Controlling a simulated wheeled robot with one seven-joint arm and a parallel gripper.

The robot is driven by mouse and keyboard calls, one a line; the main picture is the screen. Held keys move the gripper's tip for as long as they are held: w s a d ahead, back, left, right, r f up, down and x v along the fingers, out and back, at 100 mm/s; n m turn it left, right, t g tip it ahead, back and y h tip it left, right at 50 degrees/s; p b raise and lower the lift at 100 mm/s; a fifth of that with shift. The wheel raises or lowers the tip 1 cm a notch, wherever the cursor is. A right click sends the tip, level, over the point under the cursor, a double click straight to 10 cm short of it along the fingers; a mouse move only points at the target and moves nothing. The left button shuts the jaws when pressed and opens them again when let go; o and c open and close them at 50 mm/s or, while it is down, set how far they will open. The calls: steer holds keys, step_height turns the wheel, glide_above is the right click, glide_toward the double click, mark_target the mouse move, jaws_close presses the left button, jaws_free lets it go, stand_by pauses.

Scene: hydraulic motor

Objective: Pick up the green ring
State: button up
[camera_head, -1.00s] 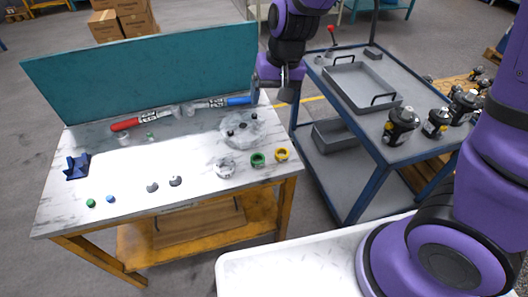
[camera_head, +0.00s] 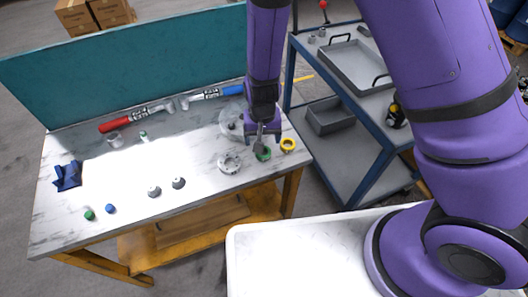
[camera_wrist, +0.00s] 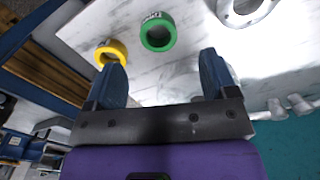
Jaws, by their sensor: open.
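The green ring (camera_head: 263,155) lies flat on the marble-topped table near its right front edge, partly hidden by my gripper in the head view. In the wrist view the green ring (camera_wrist: 158,32) is whole, just ahead of the fingertips and between their lines. My gripper (camera_head: 262,146) is pointed down above the table beside the ring. In the wrist view my gripper (camera_wrist: 162,62) shows its two blue fingers spread apart with nothing between them.
A yellow ring (camera_head: 288,144) lies right of the green ring. A white-grey flanged ring (camera_head: 230,163) lies to its left. A grey round plate (camera_head: 232,122) sits behind. Small knobs (camera_head: 178,183) stand further left. A blue cart (camera_head: 350,150) stands to the right.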

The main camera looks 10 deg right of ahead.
mark_target(264, 153)
steer(key=shift+s+d+f, duration=0.1)
steer(key=shift+f, duration=1.8)
steer(key=shift+s+d+f, duration=0.1)
steer(key=shift+f, duration=1.8)
steer(key=c, duration=1)
